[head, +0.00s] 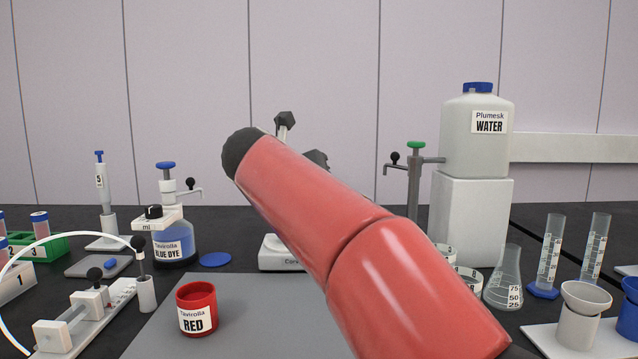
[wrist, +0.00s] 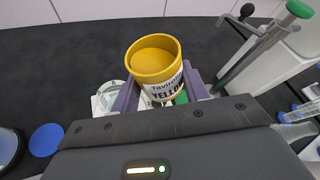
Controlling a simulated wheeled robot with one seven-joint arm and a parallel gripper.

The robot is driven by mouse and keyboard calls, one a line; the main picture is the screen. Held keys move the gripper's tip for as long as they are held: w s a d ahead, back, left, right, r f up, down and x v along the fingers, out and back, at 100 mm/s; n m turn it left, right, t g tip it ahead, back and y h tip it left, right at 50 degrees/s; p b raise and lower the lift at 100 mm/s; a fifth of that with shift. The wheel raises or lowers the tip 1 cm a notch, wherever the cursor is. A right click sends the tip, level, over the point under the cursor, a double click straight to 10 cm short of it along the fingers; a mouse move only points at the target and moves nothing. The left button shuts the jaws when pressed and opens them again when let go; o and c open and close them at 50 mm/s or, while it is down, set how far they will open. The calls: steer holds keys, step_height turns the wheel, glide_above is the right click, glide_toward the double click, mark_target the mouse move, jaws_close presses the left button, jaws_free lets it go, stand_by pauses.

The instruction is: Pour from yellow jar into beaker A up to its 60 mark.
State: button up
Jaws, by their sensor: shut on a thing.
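The yellow jar (wrist: 165,84), labelled YELLOW, is held between the purple fingers of my gripper (wrist: 161,90) in the wrist view. It looks full of yellow liquid, and its open mouth shows. My gripper is shut on it, with dark bench beyond. Below and to the left of the jar, a round clear vessel (wrist: 112,90) stands on a white surface; it may be beaker A, but its marking is too small to read surely. In the head view my red arm hides the jar and gripper. Marked glassware (head: 468,280) shows partly behind the arm; its letter cannot be read.
A red jar (head: 197,309) stands on the grey mat (head: 255,325). A white balance (head: 277,254) is partly behind my arm. The blue dye bottle (head: 173,243) stands left, a flask (head: 504,280) and cylinders right. A water container (head: 478,140) with a green-topped tap (head: 415,170) stands behind.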

steer(key=shift+a+f, duration=0.15)
steer(key=shift+a, duration=0.05)
steer(key=shift+d+r+n, duration=0.1)
steer(key=shift+r+n, duration=0.1)
steer(key=shift+n, duration=0.1)
steer(key=shift+s+r+h+p, duration=0.1)
steer(key=shift+r+h+p, duration=0.2)
steer(key=shift+p, duration=0.35)
steer(key=shift+r+n+h+p, duration=0.1)
steer(key=shift+n+h+p, duration=0.25)
steer(key=shift+n, duration=0.35)
stand_by(0.3)
steer(key=shift+n+h, duration=0.25)
steer(key=shift+n, duration=0.05)
stand_by(0.5)
steer(key=shift+n+h, duration=0.3)
steer(key=shift+n, duration=0.1)
stand_by(0.7)
